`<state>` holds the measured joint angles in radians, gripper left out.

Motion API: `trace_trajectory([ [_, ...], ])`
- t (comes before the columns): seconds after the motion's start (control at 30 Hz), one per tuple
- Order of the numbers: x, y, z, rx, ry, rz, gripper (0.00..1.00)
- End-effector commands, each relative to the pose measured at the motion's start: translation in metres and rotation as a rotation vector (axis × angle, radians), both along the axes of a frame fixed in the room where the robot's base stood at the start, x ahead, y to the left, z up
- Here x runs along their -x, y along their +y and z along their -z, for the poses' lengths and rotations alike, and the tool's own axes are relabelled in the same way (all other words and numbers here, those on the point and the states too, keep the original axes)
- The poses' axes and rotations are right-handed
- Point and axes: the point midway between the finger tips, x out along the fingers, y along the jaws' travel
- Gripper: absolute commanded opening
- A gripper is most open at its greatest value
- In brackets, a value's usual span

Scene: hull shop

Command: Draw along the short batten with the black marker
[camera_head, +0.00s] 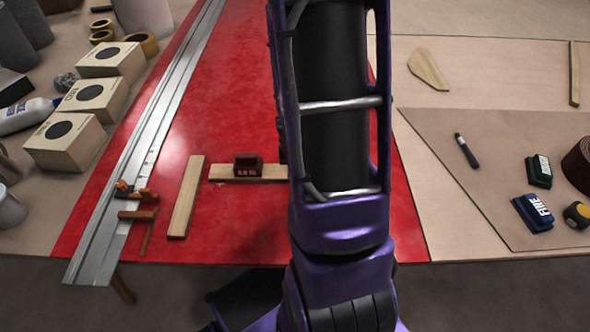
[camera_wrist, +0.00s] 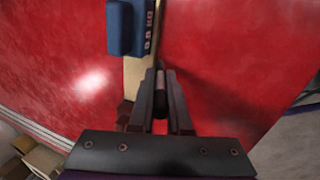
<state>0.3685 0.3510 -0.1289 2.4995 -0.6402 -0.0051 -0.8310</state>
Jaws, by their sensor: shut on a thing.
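A pale batten (camera_head: 222,172) lies crosswise on the red panel, its right part hidden behind my arm in the head view. In the wrist view this batten (camera_wrist: 135,75) runs up past my fingers. A dark red weight (camera_head: 248,165) and a blue weight (camera_wrist: 130,27) sit on it. Another loose batten (camera_head: 186,195) lies to its left; I cannot tell which is shorter. My gripper (camera_wrist: 160,98) is shut on a slim dark thing, apparently the black marker (camera_wrist: 160,100), beside the batten. I cannot tell whether its tip touches the panel. My arm hides the gripper in the head view.
A metal rail (camera_head: 150,135) with an orange clamp (camera_head: 135,192) runs along the red panel's left side. Boxes (camera_head: 66,141) stand left of it. A dark pen (camera_head: 466,150) and a blue block (camera_head: 532,212) lie on the right.

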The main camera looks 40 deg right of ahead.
Motion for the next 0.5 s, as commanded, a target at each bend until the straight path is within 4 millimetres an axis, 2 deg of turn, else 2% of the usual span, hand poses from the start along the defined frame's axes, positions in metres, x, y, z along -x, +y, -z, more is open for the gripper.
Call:
trace_trajectory([
  [0.5,0.009,-0.0116,-0.0008,-0.001,0.002,0.002,0.0],
])
